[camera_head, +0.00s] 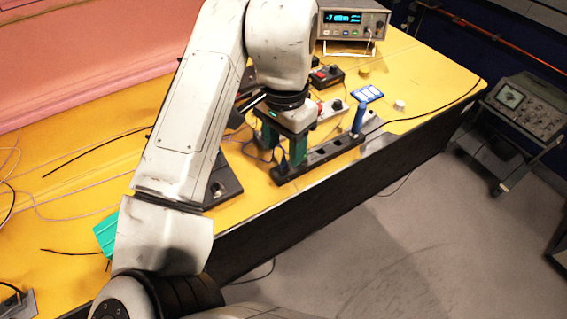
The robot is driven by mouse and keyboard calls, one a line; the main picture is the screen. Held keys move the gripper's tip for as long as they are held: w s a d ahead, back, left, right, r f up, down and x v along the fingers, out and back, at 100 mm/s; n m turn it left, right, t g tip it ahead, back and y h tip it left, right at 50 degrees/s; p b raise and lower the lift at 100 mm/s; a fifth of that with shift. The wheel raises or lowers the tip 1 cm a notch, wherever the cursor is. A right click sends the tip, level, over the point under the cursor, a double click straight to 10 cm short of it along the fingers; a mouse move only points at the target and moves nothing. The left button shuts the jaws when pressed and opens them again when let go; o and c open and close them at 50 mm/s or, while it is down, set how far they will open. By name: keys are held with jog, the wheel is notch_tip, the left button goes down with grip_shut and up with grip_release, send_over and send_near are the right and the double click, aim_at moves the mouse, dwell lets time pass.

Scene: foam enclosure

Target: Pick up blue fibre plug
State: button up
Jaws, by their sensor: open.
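My gripper (284,150) points down over the near end of a black slotted rail (318,157) on the yellow bench. Its green fingers are apart. A small dark blue piece (284,162), perhaps the blue fibre plug, shows low between the fingers, at the rail's left end. I cannot tell whether either finger touches it, and its upper part is hard to make out. A taller blue cylinder (359,117) stands upright near the rail's right end, clear of my gripper.
A bench meter (351,24) stands at the back. Loose cables cross the bench. The bench's front edge is close to the rail.

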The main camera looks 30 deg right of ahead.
aim_at(284, 156)
jog(key=shift+s+a+f, duration=0.1)
jog(key=shift+f, duration=1.8)
jog(key=shift+c, duration=0.4)
grip_shut()
